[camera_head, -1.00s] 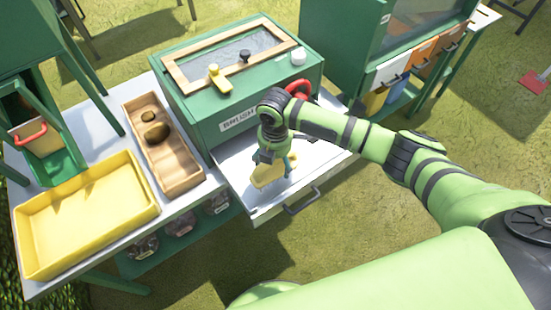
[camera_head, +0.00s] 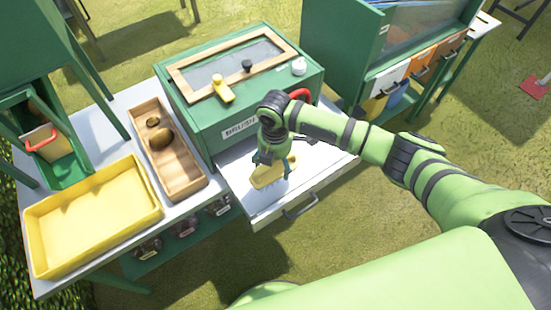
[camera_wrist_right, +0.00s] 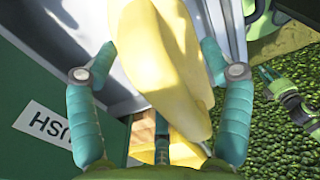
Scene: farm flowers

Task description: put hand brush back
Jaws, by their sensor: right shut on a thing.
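A yellow hand brush (camera_head: 267,176) shows at the open white drawer (camera_head: 259,203) of the green box labelled "BRUSH" (camera_head: 203,113). My right gripper (camera_head: 272,163) is over the drawer, shut on the brush. In the right wrist view, the brush (camera_wrist_right: 163,60) runs between the two teal fingers (camera_wrist_right: 160,75), with pale bristles below. I cannot tell whether the brush touches the drawer floor. My left gripper is outside the head view; a small green and dark part at the right of the wrist view (camera_wrist_right: 289,96) may be it, with its jaws unclear.
A yellow tray (camera_head: 45,262) and a wooden tray (camera_head: 176,183) stand on the table left of the box. A yellow-handled tool (camera_head: 222,87) lies on the box's lid. A green cabinet with coloured drawers (camera_head: 423,58) stands to the right. Grass lies in front.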

